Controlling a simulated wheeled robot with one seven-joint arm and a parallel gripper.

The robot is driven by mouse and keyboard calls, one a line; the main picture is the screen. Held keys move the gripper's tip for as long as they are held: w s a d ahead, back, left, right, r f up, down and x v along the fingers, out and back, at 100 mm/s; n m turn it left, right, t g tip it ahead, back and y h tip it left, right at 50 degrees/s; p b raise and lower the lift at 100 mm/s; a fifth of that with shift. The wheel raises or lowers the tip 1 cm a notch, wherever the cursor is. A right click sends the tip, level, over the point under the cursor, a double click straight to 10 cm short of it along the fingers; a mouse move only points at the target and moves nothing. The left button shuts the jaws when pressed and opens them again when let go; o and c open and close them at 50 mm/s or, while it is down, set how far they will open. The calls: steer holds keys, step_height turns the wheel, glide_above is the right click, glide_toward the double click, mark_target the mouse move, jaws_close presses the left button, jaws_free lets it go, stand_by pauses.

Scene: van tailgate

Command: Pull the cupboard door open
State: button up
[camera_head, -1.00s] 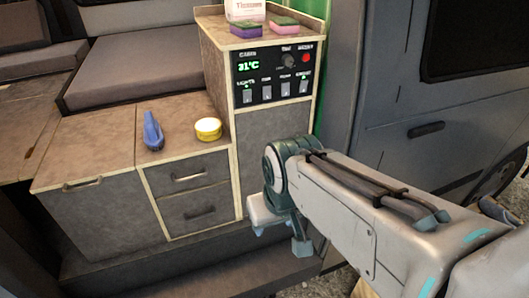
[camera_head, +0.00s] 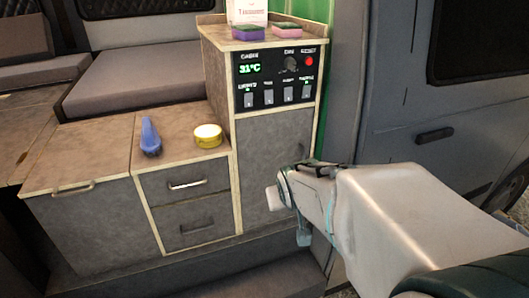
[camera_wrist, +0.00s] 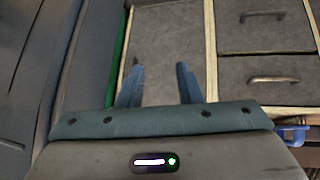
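The cupboard door (camera_head: 262,160) is the grey panel below the control panel on the tall cabinet. It looks shut, flush in its pale wood frame. My arm covers its lower right part in the head view. In the wrist view, which looks upside down, the door (camera_wrist: 172,35) lies straight ahead beyond my gripper (camera_wrist: 158,80). The two teal fingers are apart with nothing between them. Contact between fingers and door is not visible.
Two drawers with bar handles, upper (camera_head: 187,179) and lower (camera_head: 197,217), sit left of the door. Control panel (camera_head: 275,80) is above the door; the van's side (camera_head: 410,110) is right.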

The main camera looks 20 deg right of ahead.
steer(key=w+d+f+t+b, duration=0.9)
steer(key=d+f+t+b, duration=0.15)
steer(key=d+b, duration=0.35)
steer(key=w+d, duration=0.1)
steer(key=w, duration=1.2)
steer(key=shift+w+d, duration=0.15)
steer(key=shift+d, duration=0.25)
steer(key=shift+f, duration=0.1)
jaws_close()
